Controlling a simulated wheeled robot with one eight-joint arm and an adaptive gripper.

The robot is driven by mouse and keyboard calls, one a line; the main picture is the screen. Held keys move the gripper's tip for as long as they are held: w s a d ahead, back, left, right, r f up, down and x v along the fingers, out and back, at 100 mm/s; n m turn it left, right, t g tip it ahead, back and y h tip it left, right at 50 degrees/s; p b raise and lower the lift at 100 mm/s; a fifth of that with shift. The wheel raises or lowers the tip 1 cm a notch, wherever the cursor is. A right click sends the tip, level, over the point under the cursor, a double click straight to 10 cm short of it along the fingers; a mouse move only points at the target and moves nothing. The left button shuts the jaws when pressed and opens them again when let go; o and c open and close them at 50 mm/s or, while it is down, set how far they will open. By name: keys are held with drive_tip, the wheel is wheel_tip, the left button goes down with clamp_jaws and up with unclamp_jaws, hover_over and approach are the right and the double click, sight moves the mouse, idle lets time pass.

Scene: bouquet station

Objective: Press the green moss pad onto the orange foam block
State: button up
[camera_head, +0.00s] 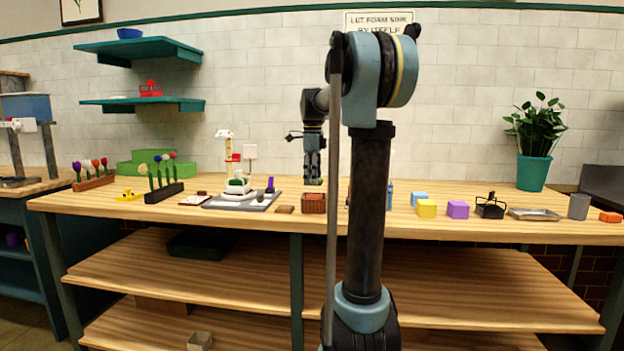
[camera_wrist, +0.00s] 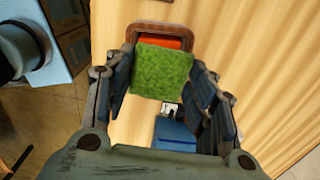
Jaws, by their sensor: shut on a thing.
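My gripper (camera_head: 313,174) is above the worktable, over a small brown container (camera_head: 313,206), with a visible gap between them. In the wrist view my gripper (camera_wrist: 160,88) has its fingers on either side of the fuzzy square green moss pad (camera_wrist: 162,71) and is shut on it. A thin green bit of the pad (camera_head: 314,182) shows below the fingertips in the head view. The orange foam block (camera_wrist: 159,43) lies inside the brown container (camera_wrist: 133,31). Only a strip of its top shows past the pad; the rest is hidden under it.
A blue object (camera_wrist: 174,134) is near the container in the wrist view. Yellow (camera_head: 426,208) and purple (camera_head: 458,210) blocks stand right of my arm. A grey board (camera_head: 211,204) with a white stand is to the left, and a small brown block (camera_head: 285,210) is closer.

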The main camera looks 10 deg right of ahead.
sight(313, 196)
drive_tip(key=shift+d+f+n, duration=0.1)
drive_tip(key=shift+n, duration=0.6)
drive_tip(key=shift+s, duration=0.1)
drive_tip(key=shift+f, duration=0.15)
drive_tip(key=shift+f, duration=1.75)
drive_tip(key=shift+f, duration=0.15)
drive_tip(key=o, duration=0.8)
drive_tip(key=o, duration=0.4)
